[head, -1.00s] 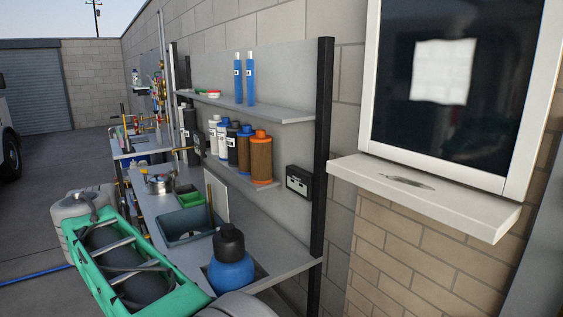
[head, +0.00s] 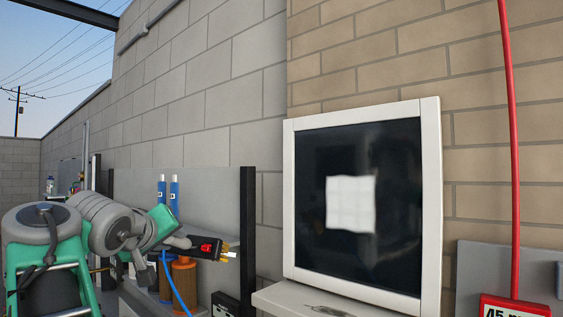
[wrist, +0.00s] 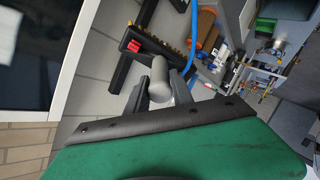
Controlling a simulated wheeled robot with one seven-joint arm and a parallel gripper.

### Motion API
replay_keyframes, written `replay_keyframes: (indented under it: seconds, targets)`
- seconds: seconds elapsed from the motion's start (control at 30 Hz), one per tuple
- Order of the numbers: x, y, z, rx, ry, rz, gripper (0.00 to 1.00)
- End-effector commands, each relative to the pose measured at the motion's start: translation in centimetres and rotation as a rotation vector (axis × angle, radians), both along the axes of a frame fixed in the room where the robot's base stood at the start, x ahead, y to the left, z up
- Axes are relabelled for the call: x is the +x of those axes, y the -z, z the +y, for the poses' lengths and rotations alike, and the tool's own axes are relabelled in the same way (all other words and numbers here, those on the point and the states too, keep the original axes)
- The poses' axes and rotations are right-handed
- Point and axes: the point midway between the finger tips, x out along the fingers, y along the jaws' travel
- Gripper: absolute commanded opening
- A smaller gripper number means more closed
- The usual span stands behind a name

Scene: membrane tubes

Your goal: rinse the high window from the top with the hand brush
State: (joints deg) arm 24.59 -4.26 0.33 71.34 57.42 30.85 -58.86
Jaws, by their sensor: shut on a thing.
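The high window (head: 300,200) has dark glass in a white frame, with a pale square patch on the glass. Its frame also shows along the left of the wrist view (wrist: 75,55). My gripper (head: 160,250) is left of the window, in front of the shelf panel. It is shut on the grey handle of the hand brush (head: 213,247), which has a black head, a red part and yellowish bristles. In the wrist view the brush (wrist: 135,45) lies beyond the fingers, apart from the window. A blue hose (head: 176,282) hangs by the brush.
A white sill (head: 275,297) with a grey mark juts out below the window. A black post (head: 248,215) and two blue bottles (head: 174,190) stand to the left. A red pole (head: 512,150) with a red sign stands to the right. The wall above the window is clear.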

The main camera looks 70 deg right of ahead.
Motion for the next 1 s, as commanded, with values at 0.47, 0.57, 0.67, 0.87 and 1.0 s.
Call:
replay_keyframes:
  seconds: [0.47, 0.57, 0.67, 0.87, 1.0]
  targets:
    - [-16.6, -12.4, -2.5, -0.294, 0.397, -0.006, 0.0]
    - [-18.9, -13.6, -2.2, -0.325, 0.452, 0.004, 0.0]
    - [-21.2, -14.7, -1.9, -0.354, 0.509, 0.016, 0.0]
    - [-24.2, -16.1, -1.2, -0.391, 0.584, 0.033, 0.0]
    - [-25.0, -16.4, -1.1, -0.4, 0.605, 0.039, 0.0]
